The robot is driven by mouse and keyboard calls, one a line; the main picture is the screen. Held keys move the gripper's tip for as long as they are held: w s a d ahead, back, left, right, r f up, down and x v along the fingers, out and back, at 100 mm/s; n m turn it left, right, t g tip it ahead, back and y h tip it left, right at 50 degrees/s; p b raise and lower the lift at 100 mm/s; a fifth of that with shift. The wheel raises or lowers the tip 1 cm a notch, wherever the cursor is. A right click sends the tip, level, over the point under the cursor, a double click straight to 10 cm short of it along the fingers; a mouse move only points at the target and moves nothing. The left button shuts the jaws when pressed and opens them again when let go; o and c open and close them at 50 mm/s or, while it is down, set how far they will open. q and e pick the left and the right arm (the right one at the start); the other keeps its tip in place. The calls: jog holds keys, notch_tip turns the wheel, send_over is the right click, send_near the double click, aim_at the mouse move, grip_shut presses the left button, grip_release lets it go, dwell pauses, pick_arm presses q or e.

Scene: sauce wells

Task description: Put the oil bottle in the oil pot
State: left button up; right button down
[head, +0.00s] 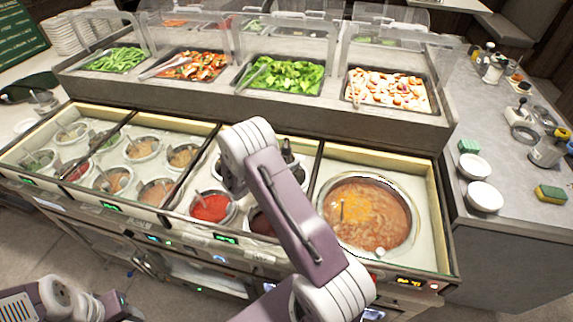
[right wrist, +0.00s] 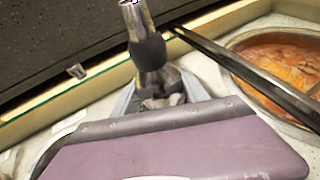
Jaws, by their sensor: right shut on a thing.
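My right gripper (right wrist: 153,100) is shut on a dark bottle with a metal top (right wrist: 147,50), seen in the right wrist view. The bottle stands up between the fingers, and its lower part is hidden by the gripper and my arm. In the head view, a dark shape (head: 288,152) shows just beyond my right arm, over the third section of the counter; the arm hides most of the gripper there. A pot of dark sauce (head: 262,222) is partly hidden behind my arm. I cannot tell which pot is the oil pot. My left gripper is not in view.
A red sauce pot (head: 211,207) sits left of my arm. A large soup pot (head: 369,215) fills the right section, past a dark divider (head: 316,160). Food trays (head: 282,75) stand behind. Bowls (head: 484,196) and a sponge (head: 551,193) lie on the right counter.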

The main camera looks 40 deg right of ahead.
jog(key=shift+w+f, duration=0.1)
jog(key=shift+f, duration=0.45)
jog(key=shift+f, duration=0.15)
jog(key=c, duration=0.6)
grip_release()
jog(key=shift+r, duration=0.35)
jog(key=v, duration=1.2)
jog(key=shift+f, duration=0.1)
